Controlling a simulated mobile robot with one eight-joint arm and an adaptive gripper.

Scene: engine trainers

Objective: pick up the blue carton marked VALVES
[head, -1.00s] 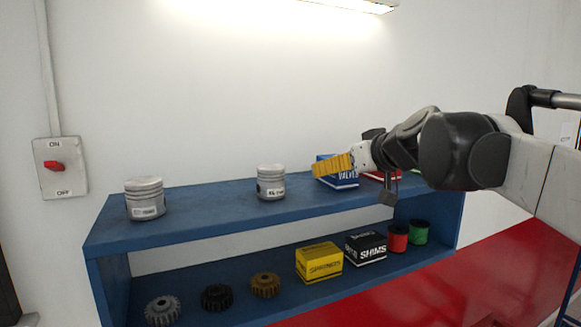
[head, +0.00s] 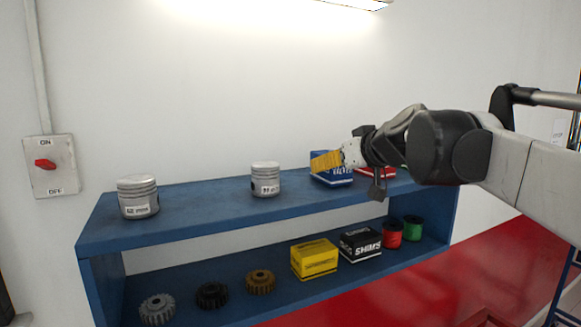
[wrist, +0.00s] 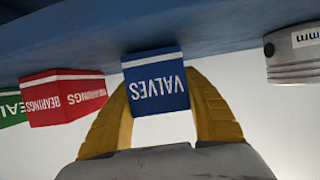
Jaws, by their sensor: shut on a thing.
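The blue carton marked VALVES (head: 338,178) is on the right part of the blue shelf unit's top board, partly hidden behind my gripper in the head view. My gripper (head: 318,161) reaches it from the right with yellow fingers. In the wrist view, which is upside down, the carton (wrist: 157,88) sits between the two fingers, one along each side, with its lettered face towards me. The gripper is shut on it. I cannot tell whether the carton's base is clear of the board.
A red BEARINGS carton (wrist: 66,97) stands close beside it, with a green carton (wrist: 12,108) beyond. A piston (head: 265,180) stands on the other side, with another (head: 138,197) farther left. The lower shelf holds gears, a yellow carton (head: 314,260), a black SHIMS carton (head: 360,244) and spools.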

